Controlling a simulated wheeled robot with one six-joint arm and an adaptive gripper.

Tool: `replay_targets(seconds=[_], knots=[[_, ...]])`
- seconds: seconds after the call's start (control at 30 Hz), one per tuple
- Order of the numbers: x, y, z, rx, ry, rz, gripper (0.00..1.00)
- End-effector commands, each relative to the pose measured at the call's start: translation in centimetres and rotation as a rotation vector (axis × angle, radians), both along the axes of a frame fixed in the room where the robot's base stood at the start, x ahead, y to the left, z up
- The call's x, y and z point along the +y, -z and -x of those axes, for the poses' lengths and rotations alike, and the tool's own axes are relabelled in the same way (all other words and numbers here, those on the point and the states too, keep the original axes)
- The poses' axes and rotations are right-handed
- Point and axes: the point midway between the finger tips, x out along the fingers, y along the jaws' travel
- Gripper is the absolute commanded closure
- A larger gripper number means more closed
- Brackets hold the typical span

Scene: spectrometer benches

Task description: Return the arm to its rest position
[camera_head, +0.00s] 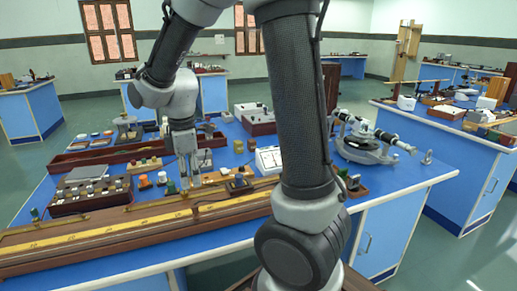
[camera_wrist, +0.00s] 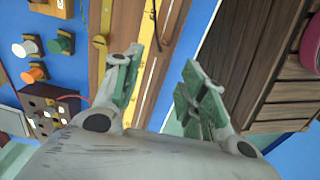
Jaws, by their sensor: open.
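My gripper (camera_head: 190,178) hangs fingers down over the blue bench, just above or beside the brass-scaled wooden rail, at the centre left of the head view. In the wrist view my gripper (camera_wrist: 160,85) has its two green-padded fingers spread apart, with nothing between them. A strip of the wooden rail (camera_wrist: 108,40) with its yellow scale passes behind the fingers. My arm folds across the middle of the head view and hides part of the bench. I cannot tell how far the fingertips are from the rail.
The long wooden rail (camera_head: 100,233) lies along the bench's front edge. Small coloured pieces, a resistance box (camera_head: 90,192) and a white-faced meter (camera_head: 269,160) stand close to the gripper. A spectrometer (camera_head: 365,142) stands at the right. Another blue bench (camera_head: 470,170) is further right, across open floor.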

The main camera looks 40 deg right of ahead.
Motion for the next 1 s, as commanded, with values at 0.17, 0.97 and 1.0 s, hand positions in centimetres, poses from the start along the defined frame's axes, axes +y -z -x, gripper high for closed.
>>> replay_targets(seconds=[0.17, 0.97, 1.0], knots=[[0.0, -0.5, 0.1, 0.002, 0.0, 0.0, 0.58], [-6.1, -6.6, 11.7, -0.072, 1.03, -0.059, 0.58], [-6.7, -7.3, 12.8, -0.097, 1.082, -0.079, 0.58]])
